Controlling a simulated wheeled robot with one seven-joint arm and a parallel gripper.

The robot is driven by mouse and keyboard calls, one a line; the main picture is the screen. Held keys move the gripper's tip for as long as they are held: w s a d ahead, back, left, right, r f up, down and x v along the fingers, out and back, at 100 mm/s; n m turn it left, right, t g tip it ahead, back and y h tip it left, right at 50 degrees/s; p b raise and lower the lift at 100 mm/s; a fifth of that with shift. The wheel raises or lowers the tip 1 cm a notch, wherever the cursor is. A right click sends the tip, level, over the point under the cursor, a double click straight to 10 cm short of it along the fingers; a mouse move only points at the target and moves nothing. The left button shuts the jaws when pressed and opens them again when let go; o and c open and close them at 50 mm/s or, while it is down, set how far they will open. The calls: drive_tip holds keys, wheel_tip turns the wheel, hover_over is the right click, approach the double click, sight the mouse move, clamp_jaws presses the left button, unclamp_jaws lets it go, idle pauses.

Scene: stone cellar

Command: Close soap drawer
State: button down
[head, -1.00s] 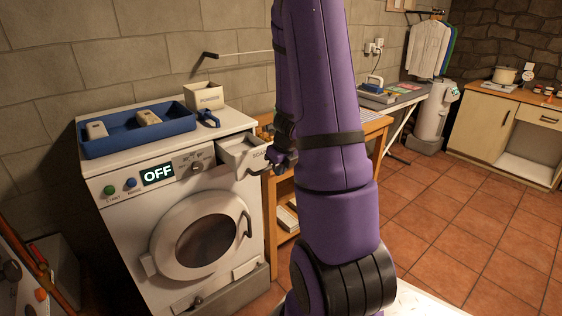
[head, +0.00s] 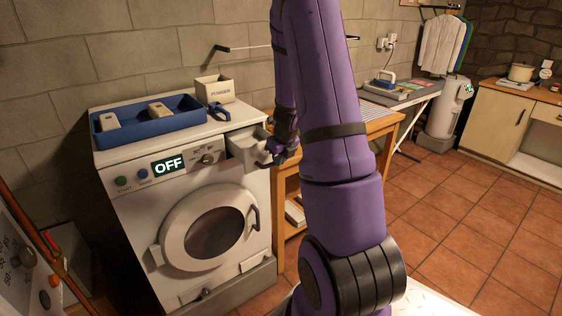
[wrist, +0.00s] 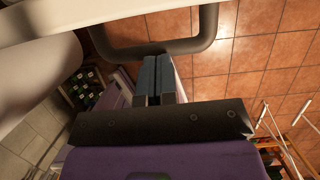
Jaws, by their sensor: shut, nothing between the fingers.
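The soap drawer (head: 246,147) is a pale, open-topped box at the upper right of the white washing machine's front (head: 195,225). It is pulled out, and its front end is partly hidden by my gripper (head: 272,157). In the wrist view my gripper's fingers (wrist: 157,80) are shut and empty. Their tips are at the bar of a dark grey looped handle (wrist: 160,47) below a pale panel (wrist: 80,10). I cannot tell whether they touch it. My purple arm hides the area to the right of the drawer.
On the machine stand a blue tray (head: 150,135) with two pale blocks and a powder box (head: 214,89). The round door (head: 207,228) is shut. A wooden table (head: 375,125) stands close on the right. Tiled floor (head: 450,200) is clear farther right.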

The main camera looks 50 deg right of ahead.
drive_tip(key=w+d, duration=0.1)
drive_tip(key=w, duration=0.3)
drive_tip(key=w+d, duration=0.1)
drive_tip(key=w, duration=0.3)
drive_tip(key=w+d, duration=0.1)
drive_tip(key=w, duration=0.4)
